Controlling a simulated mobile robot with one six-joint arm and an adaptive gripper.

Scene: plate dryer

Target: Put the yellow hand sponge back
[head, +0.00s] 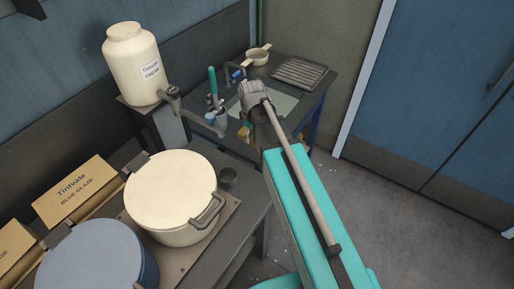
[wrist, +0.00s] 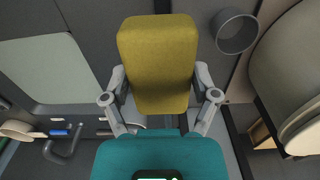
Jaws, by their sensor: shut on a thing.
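The yellow hand sponge (wrist: 158,62) fills the upper middle of the wrist view, a mustard-yellow block with rounded corners. My gripper (wrist: 160,78) is shut on it, with one grey finger against each side. The sponge is clear of the fingers at its far end. In the head view a small yellow patch (head: 244,133) shows beside my wrist near the sink counter's front edge; most of it is hidden by my arm. The place where the sponge belongs cannot be made out.
A cream pot (head: 170,190), a grey cup (head: 228,175) and a cream dispenser (head: 133,60) stand left. Floor at right is clear.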

